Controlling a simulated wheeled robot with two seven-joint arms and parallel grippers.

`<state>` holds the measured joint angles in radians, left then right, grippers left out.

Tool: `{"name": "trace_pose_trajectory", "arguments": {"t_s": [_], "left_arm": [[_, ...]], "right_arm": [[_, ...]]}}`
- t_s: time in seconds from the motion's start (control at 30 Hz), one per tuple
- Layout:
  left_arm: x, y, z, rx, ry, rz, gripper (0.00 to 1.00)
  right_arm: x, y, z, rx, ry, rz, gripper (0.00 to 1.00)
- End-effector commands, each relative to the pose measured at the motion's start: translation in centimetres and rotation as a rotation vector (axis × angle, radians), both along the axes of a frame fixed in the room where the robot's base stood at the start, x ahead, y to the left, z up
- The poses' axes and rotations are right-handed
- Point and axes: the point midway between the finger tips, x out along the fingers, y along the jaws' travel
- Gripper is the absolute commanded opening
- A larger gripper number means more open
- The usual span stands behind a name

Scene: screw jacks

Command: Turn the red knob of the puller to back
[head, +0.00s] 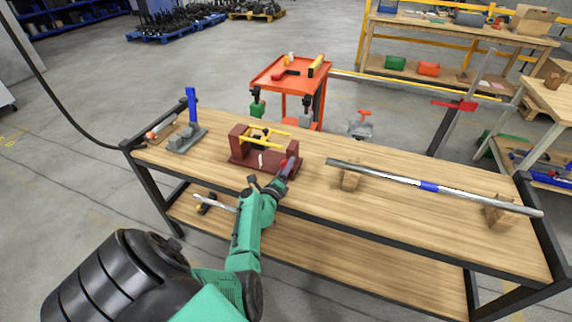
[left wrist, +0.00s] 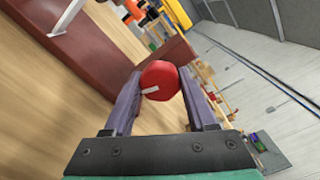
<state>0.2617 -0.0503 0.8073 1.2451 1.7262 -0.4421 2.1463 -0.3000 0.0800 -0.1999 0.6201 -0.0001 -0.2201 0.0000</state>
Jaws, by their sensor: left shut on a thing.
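The puller (head: 262,160) is a dark red frame with yellow bars, standing on the workbench left of its middle. Its red knob (left wrist: 160,79) shows in the left wrist view as a rounded red piece with a small white mark. My left gripper (head: 284,172) is at the puller's right front end in the head view. In the left wrist view its two fingers (left wrist: 158,97) are on either side of the knob and shut on it. In the head view the knob (head: 289,164) is partly hidden by the gripper. My right gripper is not in view.
A long metal bar (head: 400,180) with a blue band lies on wooden blocks on the bench's right side. A grey tool with a blue handle (head: 191,104) stands at the left end. An orange cart (head: 275,74) stands behind the bench. The bench top (head: 335,215) is clear in front of the bar.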

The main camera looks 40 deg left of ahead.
Motion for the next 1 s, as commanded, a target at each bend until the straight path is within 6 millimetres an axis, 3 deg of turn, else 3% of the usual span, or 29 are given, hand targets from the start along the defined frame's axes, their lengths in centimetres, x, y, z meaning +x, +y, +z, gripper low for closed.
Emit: {"name": "trace_pose_trajectory", "arguments": {"t_s": [0.33,0.87,0.9,0.97,1.0], "left_arm": [[-0.08,-0.17,-0.27,-0.145,-0.044,-0.002,0.01],[-0.08,-0.16,-0.33,-0.168,-0.052,-0.002,0.01],[-0.08,-0.16,-0.33,-0.167,-0.052,-0.002,0.68],[-0.08,-0.14,-0.31,-0.167,-0.052,-0.002,0.87],[-0.07,-0.13,-0.28,-0.167,-0.053,-0.002,0.87]], "right_arm": [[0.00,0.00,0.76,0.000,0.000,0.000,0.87],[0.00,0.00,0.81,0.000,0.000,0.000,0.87],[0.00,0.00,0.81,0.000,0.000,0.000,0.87],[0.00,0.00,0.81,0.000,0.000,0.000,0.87],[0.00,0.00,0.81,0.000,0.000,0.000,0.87]]}}
